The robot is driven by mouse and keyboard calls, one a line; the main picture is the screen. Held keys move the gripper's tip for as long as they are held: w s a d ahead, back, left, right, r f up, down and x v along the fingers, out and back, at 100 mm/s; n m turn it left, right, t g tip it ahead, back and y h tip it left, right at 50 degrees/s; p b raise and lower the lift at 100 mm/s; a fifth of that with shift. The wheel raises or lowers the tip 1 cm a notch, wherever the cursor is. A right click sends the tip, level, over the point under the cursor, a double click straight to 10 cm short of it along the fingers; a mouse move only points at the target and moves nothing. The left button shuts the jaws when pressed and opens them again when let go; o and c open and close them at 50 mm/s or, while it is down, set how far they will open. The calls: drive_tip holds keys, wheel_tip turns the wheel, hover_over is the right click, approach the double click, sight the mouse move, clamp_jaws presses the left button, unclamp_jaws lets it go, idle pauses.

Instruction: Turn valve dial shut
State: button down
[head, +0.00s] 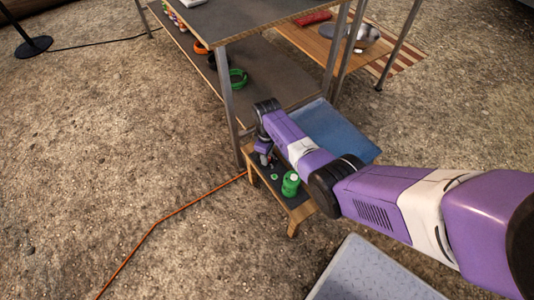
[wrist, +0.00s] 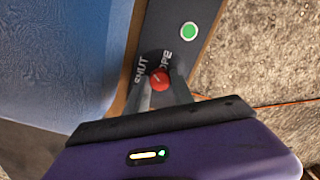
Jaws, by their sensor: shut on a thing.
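The red valve dial (wrist: 160,77) is on a dark panel (wrist: 178,12) in the wrist view. It has a small light mark, whose direction I cannot read surely. The word SHUT is printed left of the dial and OPEN, partly hidden, to its right. My gripper (wrist: 161,90) is shut on the dial, with one finger on each side. In the head view my gripper (head: 265,158) reaches down to the far end of a low wooden bench with a dark top (head: 268,185). The dial is hidden there by the gripper.
A round green button (wrist: 189,31) is close to the dial. A green canister (head: 290,184) stands on the bench near my arm. A blue bin (head: 330,132) is right beside the bench. A metal-legged table (head: 228,105) rises behind. An orange cord (head: 160,220) crosses the gravel.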

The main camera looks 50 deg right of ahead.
drive_tip(key=n+p, duration=0.1)
drive_tip(key=n, duration=0.6)
drive_tip(key=shift+w, duration=0.1)
idle(0.5)
drive_tip(key=c, duration=1.1)
unclamp_jaws()
wheel_tip(320, 180, up, 8)
drive_tip(key=p, duration=0.4)
drive_tip(key=shift+f, duration=0.1)
